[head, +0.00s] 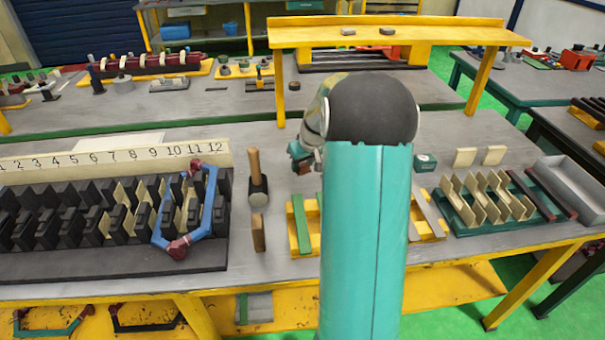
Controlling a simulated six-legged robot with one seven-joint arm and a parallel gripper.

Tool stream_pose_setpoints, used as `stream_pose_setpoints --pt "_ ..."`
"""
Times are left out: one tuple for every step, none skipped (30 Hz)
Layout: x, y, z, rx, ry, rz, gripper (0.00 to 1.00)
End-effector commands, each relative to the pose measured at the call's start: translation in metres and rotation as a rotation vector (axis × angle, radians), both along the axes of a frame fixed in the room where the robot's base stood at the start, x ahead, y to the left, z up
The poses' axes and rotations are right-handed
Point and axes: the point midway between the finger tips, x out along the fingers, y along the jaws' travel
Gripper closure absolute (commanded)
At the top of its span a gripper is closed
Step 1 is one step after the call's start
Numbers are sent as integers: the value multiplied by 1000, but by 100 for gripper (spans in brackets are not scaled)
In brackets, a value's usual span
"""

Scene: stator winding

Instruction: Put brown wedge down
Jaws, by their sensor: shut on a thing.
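My gripper (303,160) shows only in part, left of my own arm, over the grey bench right of the mallet. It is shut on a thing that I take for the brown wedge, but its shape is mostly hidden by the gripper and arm. A green strip (301,226) lies across a yellow holder (313,215). A grey-tan strip (429,213) lies on another yellow holder (432,229); my arm hides the space between.
The black slotted stator block (110,262) with a blue coil (205,215) fills the left. At right are a green rack (465,214) with cream pieces and dark brown bars (532,195), and a grey tray (572,190). A yellow shelf (390,35) stands behind.

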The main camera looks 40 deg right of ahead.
Motion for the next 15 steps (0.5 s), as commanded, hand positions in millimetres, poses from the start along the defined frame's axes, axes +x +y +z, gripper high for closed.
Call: stream_pose_setpoints --pt "0 0 -5 1 1 0 82" --pt "0 0 -8 1 1 0 82" --pt "0 0 -11 1 1 0 82" --pt "0 0 -14 1 1 0 82" --pt "0 0 -17 1 1 0 82" --pt "0 0 -22 1 1 0 82" --pt "1 0 -27 2 2 1 82" --pt "1 0 -32 2 2 1 82" --pt "1 0 -38 2 2 1 82" --pt "1 0 -41 2 2 1 82" --pt "2 0 -44 2 1 1 82" --pt "2 0 -45 1 0 1 82" --pt "2 -1 -45 0 -1 1 82" --pt "3 -1 -45 -1 -1 1 82" --pt "3 -1 -45 -1 -1 1 82"
